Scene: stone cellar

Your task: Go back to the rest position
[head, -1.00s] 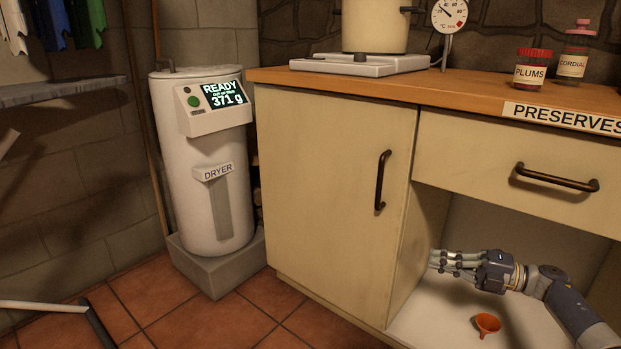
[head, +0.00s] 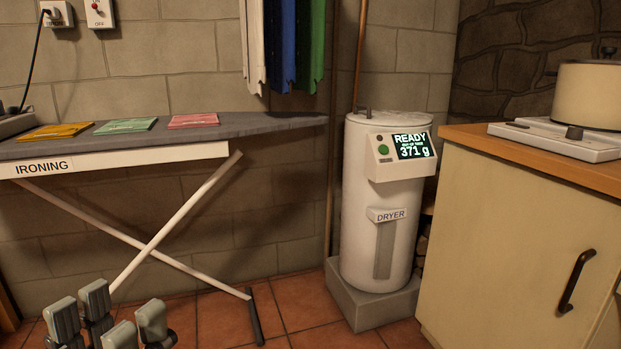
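My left gripper (head: 108,318) shows at the bottom left of the head view. Its grey fingertips point up and stand apart, with nothing between them. The rest of the hand and the arm are cut off by the lower edge. My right gripper is out of the picture.
The ironing board (head: 285,122), with several folded cloths on it, is at the left on crossed legs. The dryer (head: 352,215) reads READY, 371 g, on a stone block. The wooden counter (head: 480,140) and its cabinet (head: 520,230) stand at the right. Tiled floor lies between.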

